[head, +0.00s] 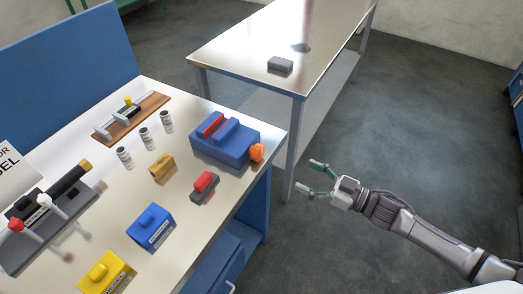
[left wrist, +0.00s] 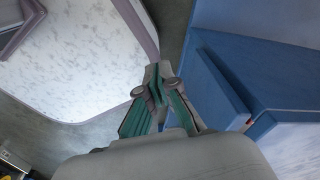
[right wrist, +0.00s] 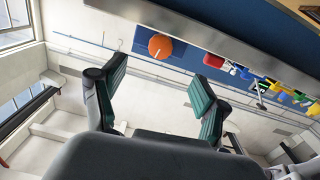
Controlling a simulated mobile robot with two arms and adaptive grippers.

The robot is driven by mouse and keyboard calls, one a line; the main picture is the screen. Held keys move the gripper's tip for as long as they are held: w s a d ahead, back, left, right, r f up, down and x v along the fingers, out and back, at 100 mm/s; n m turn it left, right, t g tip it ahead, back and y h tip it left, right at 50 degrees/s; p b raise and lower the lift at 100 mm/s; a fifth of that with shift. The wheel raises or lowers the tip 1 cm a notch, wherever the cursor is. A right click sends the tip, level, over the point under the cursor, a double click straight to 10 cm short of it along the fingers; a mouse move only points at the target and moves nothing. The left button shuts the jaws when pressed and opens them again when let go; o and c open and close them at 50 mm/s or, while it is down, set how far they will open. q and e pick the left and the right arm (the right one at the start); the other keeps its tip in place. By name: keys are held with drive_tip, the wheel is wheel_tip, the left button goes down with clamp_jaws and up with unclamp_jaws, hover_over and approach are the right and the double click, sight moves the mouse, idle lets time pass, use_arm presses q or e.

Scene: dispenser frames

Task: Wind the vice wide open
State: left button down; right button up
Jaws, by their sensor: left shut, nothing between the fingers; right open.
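The blue vice (head: 232,152) sits at the right corner of the steel-topped bench, with a red piece and a blue jaw on top. Its orange knob (head: 257,153) sticks out on the right side, past the bench edge. My right gripper (head: 308,177) is open and empty, to the right of the knob and apart from it. In the right wrist view, the knob (right wrist: 160,46) shows beyond the open fingers (right wrist: 158,84), roughly between them. My left gripper (left wrist: 156,95) is shut and empty in the left wrist view and is outside the head view.
A red-topped grey block (head: 204,187), a yellow block (head: 162,168), a blue box (head: 150,228) and several small cylinders stand near the vice. A second table (head: 240,52) with a dark block (head: 280,65) stands behind. The floor right of the bench is clear.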

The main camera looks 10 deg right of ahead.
sight(261, 155)
drive_tip(key=x, duration=0.4)
drive_tip(key=p+x, duration=0.1)
drive_tip(key=x, duration=0.4)
drive_tip(key=p+x, duration=0.1)
drive_tip(key=x, duration=0.4)
drive_tip(key=shift+s+a+r, duration=0.1)
drive_tip(key=shift+s+r, duration=0.1)
drive_tip(key=shift+r, duration=0.2)
drive_tip(key=c, duration=1.2)
drive_tip(key=shift+o, duration=0.2)
drive_tip(key=shift+f+n, duration=0.1)
drive_tip(key=shift+n, duration=1.5)
